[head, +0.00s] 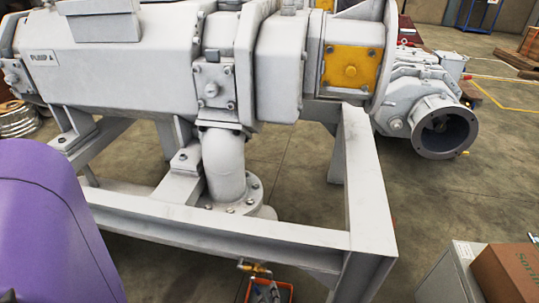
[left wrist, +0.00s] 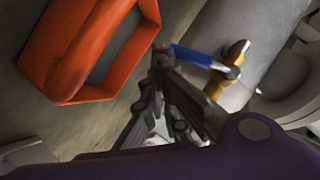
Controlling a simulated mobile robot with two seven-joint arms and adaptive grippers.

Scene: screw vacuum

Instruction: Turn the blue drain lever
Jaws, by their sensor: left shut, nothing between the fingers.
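The blue drain lever (left wrist: 197,58) shows in the left wrist view, at the upper middle. It is joined to a brass valve (left wrist: 228,75) on a grey pipe. The brass valve also shows small in the head view (head: 256,268), below the frame's front beam; the blue of the lever is hard to make out there. My left gripper (left wrist: 162,52) is shut and empty, its tips right beside the lever's free end; I cannot tell whether they touch. In the head view it shows small at the bottom edge (head: 264,288). My right gripper is not in view.
The grey pump frame's front beam (head: 220,231) passes just above the valve. An orange-rimmed object (left wrist: 80,92) lies left of the gripper in the wrist view. A cardboard box (head: 508,275) is at the lower right. The pump (head: 120,70) fills the upper left.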

